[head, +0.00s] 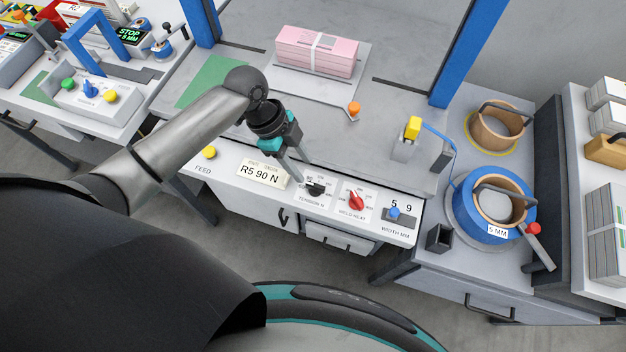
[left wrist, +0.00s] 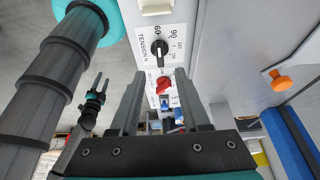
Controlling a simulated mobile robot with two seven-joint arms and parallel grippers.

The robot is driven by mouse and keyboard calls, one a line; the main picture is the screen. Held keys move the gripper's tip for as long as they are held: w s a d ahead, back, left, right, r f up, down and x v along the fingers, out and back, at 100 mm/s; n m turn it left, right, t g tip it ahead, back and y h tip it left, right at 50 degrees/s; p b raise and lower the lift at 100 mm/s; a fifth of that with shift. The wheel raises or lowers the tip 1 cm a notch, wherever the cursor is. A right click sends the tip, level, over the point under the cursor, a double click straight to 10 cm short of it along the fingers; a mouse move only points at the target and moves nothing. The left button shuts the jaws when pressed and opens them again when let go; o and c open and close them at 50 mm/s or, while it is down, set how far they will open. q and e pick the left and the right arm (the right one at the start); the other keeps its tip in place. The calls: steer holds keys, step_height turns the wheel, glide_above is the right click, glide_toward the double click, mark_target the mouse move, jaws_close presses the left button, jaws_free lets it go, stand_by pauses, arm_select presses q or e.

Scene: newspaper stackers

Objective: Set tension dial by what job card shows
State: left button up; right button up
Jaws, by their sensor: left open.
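The black tension dial (head: 316,189) sits on a white plate marked TENSION N on the front panel. In the left wrist view the dial (left wrist: 160,47) shows beyond my fingertips, with 60 and 90 among its marks; I cannot read its pointer surely. The job card (head: 262,173) on the panel, left of the dial, reads R5 90 N. My left gripper (head: 303,172) is open and points down close to the dial. In the left wrist view its open fingers (left wrist: 160,82) have nothing between them. My right gripper (left wrist: 98,88) shows small there; its jaw state is unclear.
The red weld heat dial (head: 356,201) and blue width knob (head: 394,212) sit right of the tension dial. A yellow FEED button (head: 209,152) is at the left. A pink bundle (head: 316,50) lies behind on the table. A blue strap reel (head: 494,210) stands at right.

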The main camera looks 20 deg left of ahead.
mark_target(315, 185)
arm_select(q)
steer(key=b+x, duration=0.1)
steer(key=x, duration=0.6)
steer(key=shift+d+f, duration=0.15)
steer(key=shift+f, duration=0.05)
steer(key=shift+c, duration=0.3)
jaws_close()
